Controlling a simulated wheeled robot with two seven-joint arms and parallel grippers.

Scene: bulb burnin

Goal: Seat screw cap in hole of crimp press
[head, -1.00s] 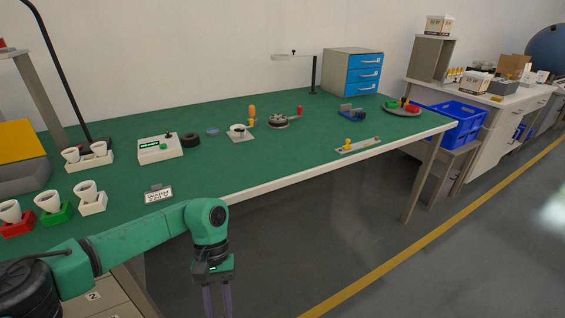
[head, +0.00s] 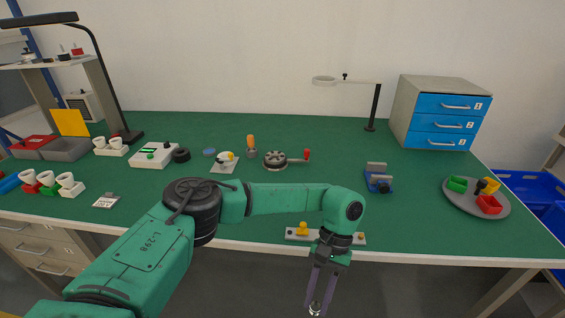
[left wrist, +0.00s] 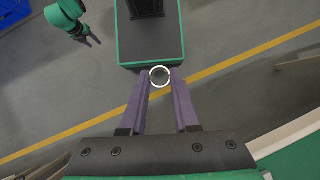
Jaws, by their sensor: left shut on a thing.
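My left gripper (head: 316,303) hangs in front of the bench's front edge, fingers down. It is shut on a small pale metal ring, the screw cap (head: 315,309), at its fingertips. In the left wrist view the screw cap (left wrist: 160,76) shows as an open ring between the purple fingers. A round dark metal device with a red-knobbed lever, seemingly the crimp press (head: 275,159), stands mid-bench, well beyond the gripper; its hole cannot be made out. My right gripper (left wrist: 90,40) shows small at upper left in the left wrist view; its opening is unclear.
The green bench (head: 330,150) has a pale front edge. A grey strip with a yellow knob (head: 302,229) lies at that edge behind my left wrist. A blue fixture (head: 378,179), a round tray (head: 476,208) and a drawer cabinet (head: 437,112) stand to the right.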

